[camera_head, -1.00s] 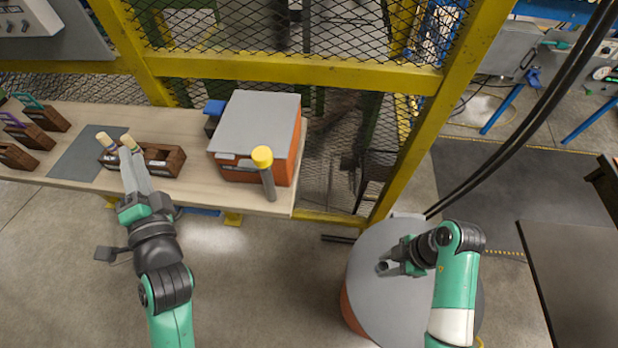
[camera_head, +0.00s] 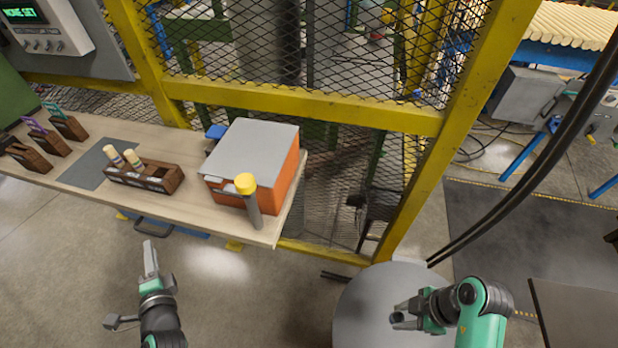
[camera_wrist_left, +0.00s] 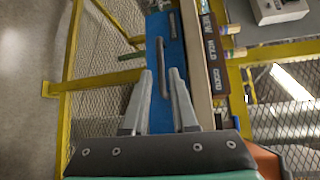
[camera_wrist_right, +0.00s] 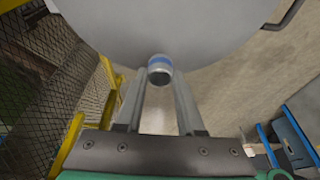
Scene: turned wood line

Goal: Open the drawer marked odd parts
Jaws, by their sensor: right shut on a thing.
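A blue drawer front (camera_wrist_left: 170,55) under the bench shows in the left wrist view, with a dark bar handle (camera_wrist_left: 163,60) and a second dark handle (camera_wrist_left: 172,22) beyond it. No "odd parts" marking is readable. In the head view, one handle (camera_head: 152,228) sticks out below the bench's front edge. My left gripper (camera_head: 150,245) is open and empty in front of it. In its wrist view the near handle appears between the fingertips (camera_wrist_left: 160,72); contact is unclear. My right gripper (camera_head: 402,318) is shut on a small grey cylinder with a blue band (camera_wrist_right: 159,70).
The bench (camera_head: 225,226) holds a dark wooden tray (camera_head: 165,180) with two light-topped pegs, a grey mat (camera_head: 82,173), small wooden boxes, an orange box (camera_head: 275,190) with a grey lid and a yellow-capped post (camera_head: 248,195). A round grey table (camera_head: 365,300) lies under my right gripper.

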